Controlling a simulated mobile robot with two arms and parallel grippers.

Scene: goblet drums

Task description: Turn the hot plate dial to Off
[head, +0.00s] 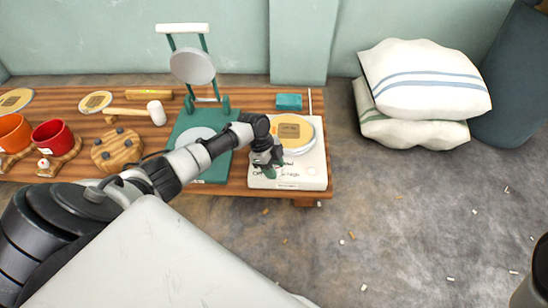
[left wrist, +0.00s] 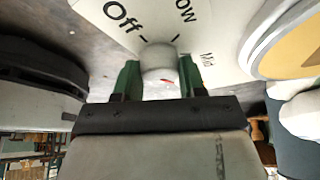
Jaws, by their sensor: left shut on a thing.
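The white hot plate (head: 314,158) stands at the right end of the low wooden table, with a round tan-topped disc (head: 291,131) on its heating area. My left gripper (head: 267,170) is at its front left corner, over the dial, which it hides in the head view. In the left wrist view the pale round dial (left wrist: 159,56) sits between the two green fingers of my left gripper (left wrist: 160,76), which is shut on it. The dial carries a small red mark; where it points I cannot tell. The printed labels Off (left wrist: 124,17), Low and Mid show around it. My right gripper is out of view.
A green press-like stand (head: 190,120) is left of the hot plate, beneath my left arm. A mallet (head: 155,112), red cup (head: 53,137) and teal block (head: 288,102) are on the table. Cushions (head: 425,85) lie right; the floor in front is mostly free.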

